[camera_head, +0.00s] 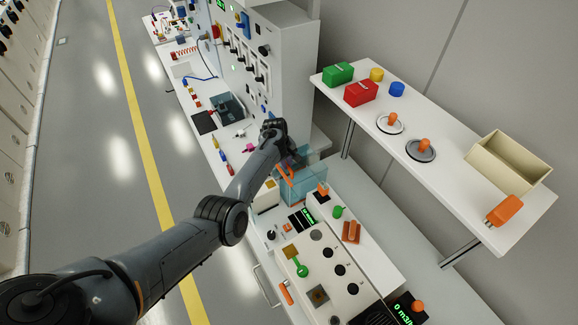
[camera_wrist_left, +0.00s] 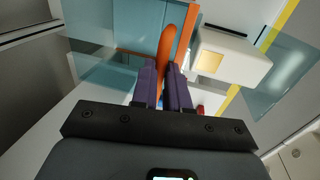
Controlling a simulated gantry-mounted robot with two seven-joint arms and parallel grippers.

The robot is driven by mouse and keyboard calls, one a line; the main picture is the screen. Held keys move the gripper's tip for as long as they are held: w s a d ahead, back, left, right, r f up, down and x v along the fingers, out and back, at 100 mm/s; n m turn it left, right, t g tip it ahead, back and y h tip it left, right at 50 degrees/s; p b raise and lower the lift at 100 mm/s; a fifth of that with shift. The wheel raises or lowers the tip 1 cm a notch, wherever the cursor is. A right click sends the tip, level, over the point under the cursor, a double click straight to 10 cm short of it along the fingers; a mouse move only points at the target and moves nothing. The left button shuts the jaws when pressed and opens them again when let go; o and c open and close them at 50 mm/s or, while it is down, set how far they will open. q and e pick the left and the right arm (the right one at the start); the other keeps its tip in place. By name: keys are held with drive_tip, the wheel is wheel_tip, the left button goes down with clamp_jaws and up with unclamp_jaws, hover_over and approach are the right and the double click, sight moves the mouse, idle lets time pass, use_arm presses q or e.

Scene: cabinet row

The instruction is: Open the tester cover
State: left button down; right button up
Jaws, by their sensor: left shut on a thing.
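The tester cover (camera_head: 310,186) is a clear blue-teal box shape on the bench in the middle of the head view. It fills the upper part of the left wrist view as teal panels (camera_wrist_left: 103,30). An orange handle (camera_head: 286,174) is on its near-left side. My left gripper (camera_head: 288,163) reaches in from the left over the cover. In the left wrist view its purple fingers (camera_wrist_left: 163,72) are closed around the orange handle (camera_wrist_left: 165,45). How far the cover is raised is hard to tell. My right gripper is not in view.
A white block with a yellow face (camera_head: 265,195) stands left of the cover. A control panel (camera_head: 325,265) with knobs is in front. A shelf (camera_head: 455,185) with coloured boxes and a beige bin (camera_head: 510,160) is at right. A tall grey cabinet (camera_head: 290,65) stands behind.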

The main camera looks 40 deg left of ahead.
use_arm(q)
drive_tip(key=c, duration=1.1)
unclamp_jaws()
drive_tip(key=shift+s+a+r, duration=0.1)
drive_tip(key=shift+r, duration=0.45)
drive_tip(key=r, duration=0.3)
drive_tip(key=s+r, duration=0.1)
drive_tip(key=r, duration=0.2)
drive_tip(key=s+r+p, duration=0.1)
drive_tip(key=r, duration=0.2)
drive_tip(key=shift+a+r, duration=0.25)
